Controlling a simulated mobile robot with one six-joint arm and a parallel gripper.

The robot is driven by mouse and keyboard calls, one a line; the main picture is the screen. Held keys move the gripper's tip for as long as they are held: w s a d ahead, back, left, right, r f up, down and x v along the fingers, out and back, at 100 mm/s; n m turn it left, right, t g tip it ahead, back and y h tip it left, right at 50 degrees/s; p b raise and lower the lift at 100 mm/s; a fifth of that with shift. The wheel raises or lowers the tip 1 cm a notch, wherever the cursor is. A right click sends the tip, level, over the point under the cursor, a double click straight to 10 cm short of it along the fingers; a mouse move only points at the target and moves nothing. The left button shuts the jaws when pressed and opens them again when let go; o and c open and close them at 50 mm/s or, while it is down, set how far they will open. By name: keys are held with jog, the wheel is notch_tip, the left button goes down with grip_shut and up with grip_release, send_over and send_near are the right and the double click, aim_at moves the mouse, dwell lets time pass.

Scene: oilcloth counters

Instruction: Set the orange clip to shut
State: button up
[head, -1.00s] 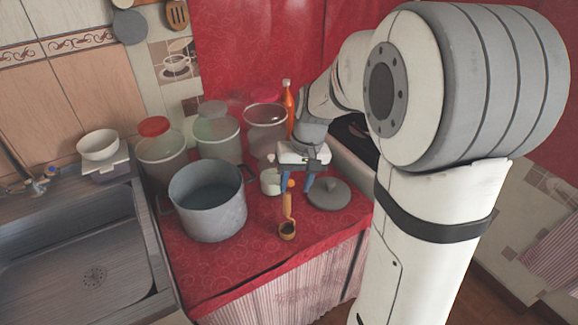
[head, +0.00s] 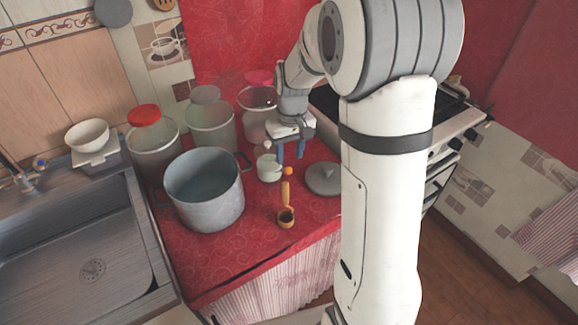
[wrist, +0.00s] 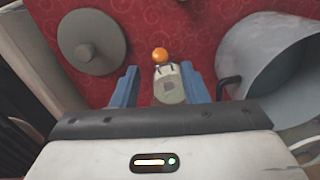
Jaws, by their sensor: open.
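A small pale jar (head: 268,168) stands on the red oilcloth. The orange clip (head: 288,171) shows as a round orange knob at the jar's right side. In the wrist view the clip (wrist: 161,55) sits beyond the jar's pale top (wrist: 168,86), with thin wire between them. I cannot tell how far the clip is turned. My gripper (head: 291,160) is open and empty, its blue fingers pointing down just behind the knob in the head view. In the wrist view my gripper (wrist: 167,78) has a finger on each side of the jar top, apart from it.
A big grey pot (head: 205,190) stands left of the jar, and a grey lid (head: 323,178) lies to the right. A wooden-handled scoop (head: 286,214) lies in front. Lidded canisters (head: 210,128) stand behind. The sink (head: 75,240) is at left, the stove (head: 450,120) at right.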

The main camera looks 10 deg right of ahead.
aim_at(289, 170)
notch_tip(289, 170, down, 6)
jog(key=shift+a+r, duration=0.1)
jog(key=shift+r, duration=0.05)
jog(key=shift+c, duration=0.4)
grip_shut()
